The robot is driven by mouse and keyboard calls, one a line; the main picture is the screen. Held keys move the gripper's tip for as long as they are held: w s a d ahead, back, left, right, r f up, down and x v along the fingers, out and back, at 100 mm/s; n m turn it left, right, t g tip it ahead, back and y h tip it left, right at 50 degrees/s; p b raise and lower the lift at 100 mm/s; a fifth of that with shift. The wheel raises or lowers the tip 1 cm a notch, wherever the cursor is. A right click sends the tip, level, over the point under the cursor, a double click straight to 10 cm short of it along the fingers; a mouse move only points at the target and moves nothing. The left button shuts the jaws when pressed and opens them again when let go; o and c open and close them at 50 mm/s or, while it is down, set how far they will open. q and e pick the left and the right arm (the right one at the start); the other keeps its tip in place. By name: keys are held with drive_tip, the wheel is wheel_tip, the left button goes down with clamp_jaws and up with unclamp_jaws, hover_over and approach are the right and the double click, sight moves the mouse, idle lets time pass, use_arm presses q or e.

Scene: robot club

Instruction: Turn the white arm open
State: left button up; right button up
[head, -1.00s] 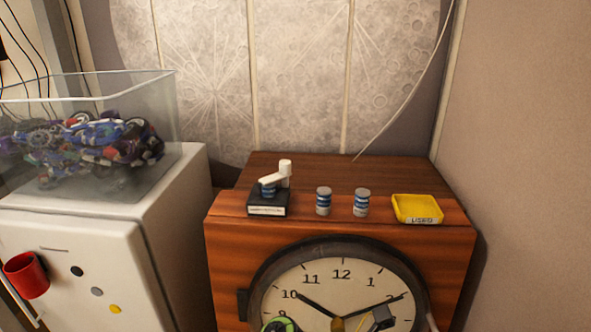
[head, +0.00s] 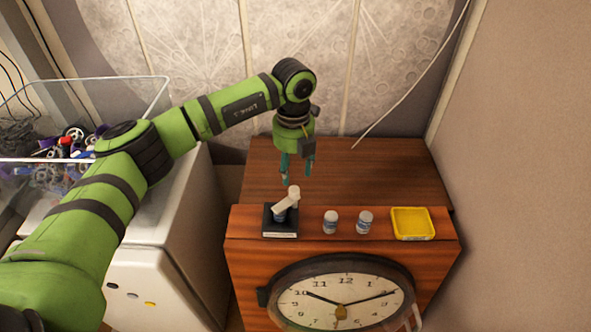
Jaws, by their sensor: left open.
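The white arm (head: 286,203) sits on a small black base (head: 280,229) with a pale label, on the front left of the wooden cabinet top. The arm slants up to the right, ending in a raised white knob. My left gripper (head: 297,180) points down just above and behind the knob. Its teal fingers are apart and hold nothing. I cannot tell whether a finger touches the knob. My right gripper is not in view.
Two small white-and-blue cans (head: 330,222) and a yellow tray (head: 412,223) stand to the right on the cabinet (head: 350,171). A clock (head: 340,291) is on the cabinet's front. A clear bin of parts (head: 75,142) stands on the white fridge at left.

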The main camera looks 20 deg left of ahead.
sight(294, 189)
use_arm(q)
wheel_tip(294, 189, down, 6)
drive_tip(key=shift+s+d+r+p, duration=0.1)
drive_tip(key=shift+p, duration=1)
drive_tip(key=shift+f, duration=0.5)
clamp_jaws()
